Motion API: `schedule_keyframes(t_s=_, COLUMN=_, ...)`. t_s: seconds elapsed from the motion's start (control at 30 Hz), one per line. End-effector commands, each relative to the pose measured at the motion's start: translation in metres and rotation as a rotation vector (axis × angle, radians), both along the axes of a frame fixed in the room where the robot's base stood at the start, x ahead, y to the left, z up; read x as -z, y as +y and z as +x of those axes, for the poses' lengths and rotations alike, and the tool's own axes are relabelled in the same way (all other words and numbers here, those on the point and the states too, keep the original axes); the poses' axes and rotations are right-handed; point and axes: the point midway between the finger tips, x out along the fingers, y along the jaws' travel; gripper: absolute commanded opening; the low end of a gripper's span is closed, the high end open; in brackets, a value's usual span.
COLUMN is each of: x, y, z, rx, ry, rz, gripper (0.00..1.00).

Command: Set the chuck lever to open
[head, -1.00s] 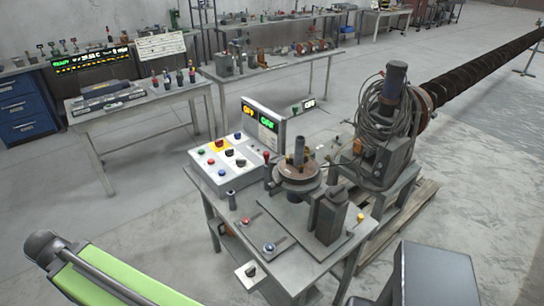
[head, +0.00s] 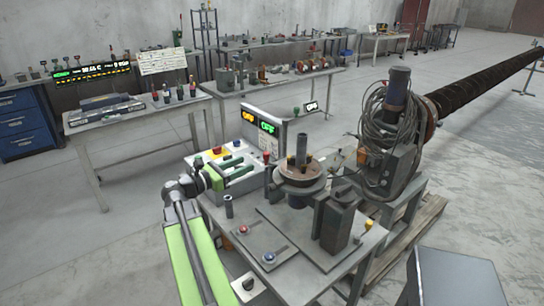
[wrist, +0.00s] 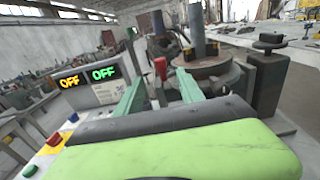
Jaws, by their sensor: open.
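A lever with a red knob (head: 267,157) stands at the left side of the round chuck (head: 312,179). I take it to be the chuck lever; no label on it is readable. In the wrist view the red knob (wrist: 160,68) shows upright between my fingers, farther out, with the chuck (wrist: 212,72) behind and to the right. My gripper (head: 247,164) is open and empty. It is over the control box, left of the lever and apart from it. The lever's lower end is partly hidden in the wrist view.
The control box (head: 194,160) has coloured buttons and a display (head: 267,127) reading OFF twice. A grey block (head: 337,222) stands right of the chuck. Small red and blue knobs (head: 269,256) sit at the table's front. A motor with coiled cable (head: 390,135) stands behind.

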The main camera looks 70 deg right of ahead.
Motion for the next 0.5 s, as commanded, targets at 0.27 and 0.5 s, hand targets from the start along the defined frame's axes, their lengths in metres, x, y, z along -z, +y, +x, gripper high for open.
schedule_keyframes(t_s=0.27, x=0.000, y=-0.062, z=-0.039, rx=0.004, ry=-0.001, rz=0.000, gripper=0.45)
schedule_keyframes(t_s=0.5, x=0.000, y=-0.102, z=-0.064, rx=0.002, ry=-0.003, rz=0.001, gripper=0.45)
